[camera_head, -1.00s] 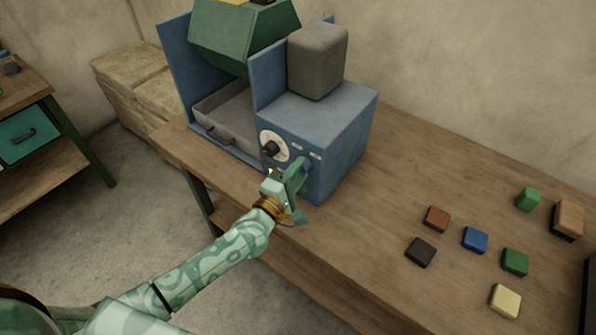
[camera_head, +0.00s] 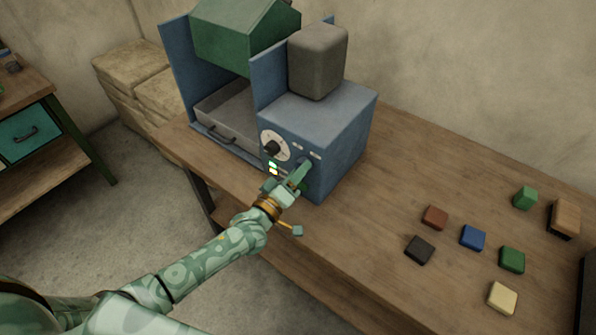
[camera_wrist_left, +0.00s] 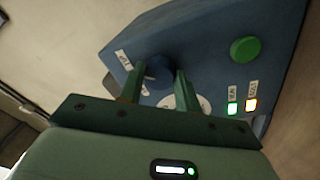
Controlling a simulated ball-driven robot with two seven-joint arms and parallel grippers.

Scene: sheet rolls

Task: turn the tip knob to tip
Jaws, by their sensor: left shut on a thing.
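A blue machine (camera_head: 335,125) stands on the wooden bench, with a green hopper (camera_head: 235,35) at its upper left. My left gripper (camera_head: 303,172) is at the machine's front face, right of the white dial with a black knob (camera_head: 272,148). In the left wrist view, the two fingers of my left gripper (camera_wrist_left: 160,90) are shut on a dark blue round knob (camera_wrist_left: 160,69), one on each side. A small label (camera_wrist_left: 123,60) is beside this knob, too small to read surely. My right gripper is not in view.
A grey tray (camera_head: 228,118) lies under the hopper. Several coloured blocks (camera_head: 473,237) lie on the right of the bench. The bench between them and the machine is clear.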

